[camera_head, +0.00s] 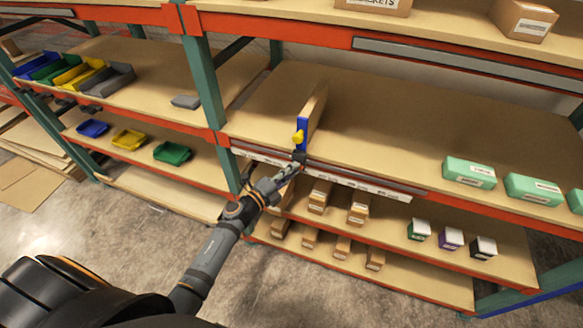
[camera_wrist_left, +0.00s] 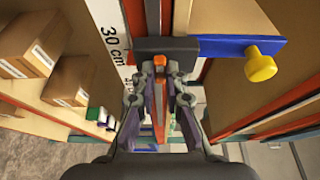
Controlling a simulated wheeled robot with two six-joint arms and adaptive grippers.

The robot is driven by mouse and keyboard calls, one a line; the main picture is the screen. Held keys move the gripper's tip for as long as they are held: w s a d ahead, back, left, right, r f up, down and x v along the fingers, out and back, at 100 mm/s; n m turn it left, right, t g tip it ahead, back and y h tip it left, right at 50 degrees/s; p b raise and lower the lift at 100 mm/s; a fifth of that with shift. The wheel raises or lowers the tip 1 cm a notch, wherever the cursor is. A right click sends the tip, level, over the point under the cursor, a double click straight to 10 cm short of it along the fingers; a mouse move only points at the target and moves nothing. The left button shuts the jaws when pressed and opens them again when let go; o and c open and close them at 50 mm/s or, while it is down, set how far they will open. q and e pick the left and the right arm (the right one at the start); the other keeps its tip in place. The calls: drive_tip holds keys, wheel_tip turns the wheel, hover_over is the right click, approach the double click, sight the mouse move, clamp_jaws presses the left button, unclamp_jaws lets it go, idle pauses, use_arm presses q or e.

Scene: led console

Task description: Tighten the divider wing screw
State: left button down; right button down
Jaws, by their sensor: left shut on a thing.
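The divider (camera_head: 315,108) is an upright wooden panel on the middle shelf, with a blue bracket (camera_wrist_left: 222,46) at its front. The yellow wing screw (camera_head: 299,137) sticks out of the bracket, and also shows in the left wrist view (camera_wrist_left: 262,66) to the right of the fingers, apart from them. A dark clamp block (camera_wrist_left: 165,46) joins the bracket at the shelf's front edge. My left gripper (camera_head: 294,167) is just below the screw, shut on the divider's dark front part. The exact contact is partly hidden by the fingers. My right gripper is out of view.
A white scale strip (camera_head: 350,182) runs along the shelf front beam. Green boxes (camera_head: 468,172) stand at right on the same shelf, and brown boxes (camera_head: 319,196) stand below. A green rack post (camera_head: 203,80) rises left of the divider.

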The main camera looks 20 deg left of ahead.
use_arm(q)
drive_tip(key=shift+s+f, duration=0.1)
drive_tip(key=shift+f, duration=0.1)
idle(0.3)
drive_tip(key=c, duration=1.4)
unclamp_jaws()
drive_tip(key=shift+r, duration=0.15)
drive_tip(key=v, duration=1.2)
